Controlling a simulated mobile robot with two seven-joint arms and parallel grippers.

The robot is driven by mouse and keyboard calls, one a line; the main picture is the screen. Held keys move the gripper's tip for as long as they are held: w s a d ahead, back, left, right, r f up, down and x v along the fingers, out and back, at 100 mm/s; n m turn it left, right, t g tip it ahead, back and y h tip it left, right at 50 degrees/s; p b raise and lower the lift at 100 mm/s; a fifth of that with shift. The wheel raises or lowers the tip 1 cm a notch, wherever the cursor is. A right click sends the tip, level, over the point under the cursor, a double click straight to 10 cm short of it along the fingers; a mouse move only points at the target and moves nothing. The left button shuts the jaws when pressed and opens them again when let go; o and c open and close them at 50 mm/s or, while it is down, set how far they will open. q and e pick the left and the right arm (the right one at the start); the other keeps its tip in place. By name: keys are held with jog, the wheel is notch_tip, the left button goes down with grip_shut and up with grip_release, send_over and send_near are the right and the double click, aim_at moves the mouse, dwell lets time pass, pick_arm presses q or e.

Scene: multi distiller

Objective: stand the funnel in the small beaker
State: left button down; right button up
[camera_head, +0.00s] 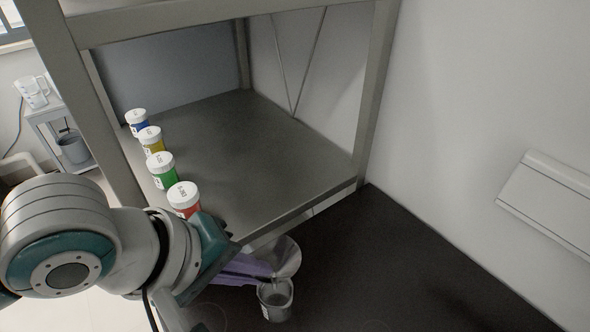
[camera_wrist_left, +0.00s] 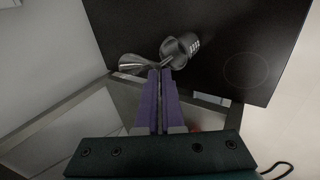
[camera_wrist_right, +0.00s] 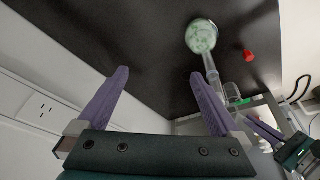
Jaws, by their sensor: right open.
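The small beaker (camera_head: 276,303) is clear glass and stands upright on the dark bench; it also shows in the left wrist view (camera_wrist_left: 188,44). My left gripper (camera_head: 268,275) is shut on the funnel (camera_head: 287,256), holding it by the stem. The funnel's cone also shows in the left wrist view (camera_wrist_left: 136,65). The funnel is tilted, with its stem end close to the beaker's mouth. I cannot tell whether the stem is inside the beaker. My right gripper (camera_wrist_right: 158,82) is open and empty in the right wrist view, away from the beaker.
Several white-capped jars, including a green one (camera_head: 163,172), stand along the left of the raised shelf (camera_head: 260,145), whose edge is close to my left gripper. The right wrist view shows a round, long-necked glass item (camera_wrist_right: 202,38) and a small red object (camera_wrist_right: 248,56).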

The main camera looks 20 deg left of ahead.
pick_arm(q)
jog(key=shift+f+b, duration=1.6)
jog(key=shift+f, duration=1.05)
jog(key=c, duration=1)
grip_release()
jog(key=shift+a+f, duration=0.1)
jog(key=shift+s+f, duration=0.1)
jog(key=shift+s, duration=0.05)
jog(key=p+v, duration=0.1)
jog(key=v, duration=0.5)
jog(key=p+v, duration=0.1)
jog(key=v, duration=0.3)
jog(key=shift+w+r+p, duration=0.3)
jog(key=shift+r, duration=0.1)
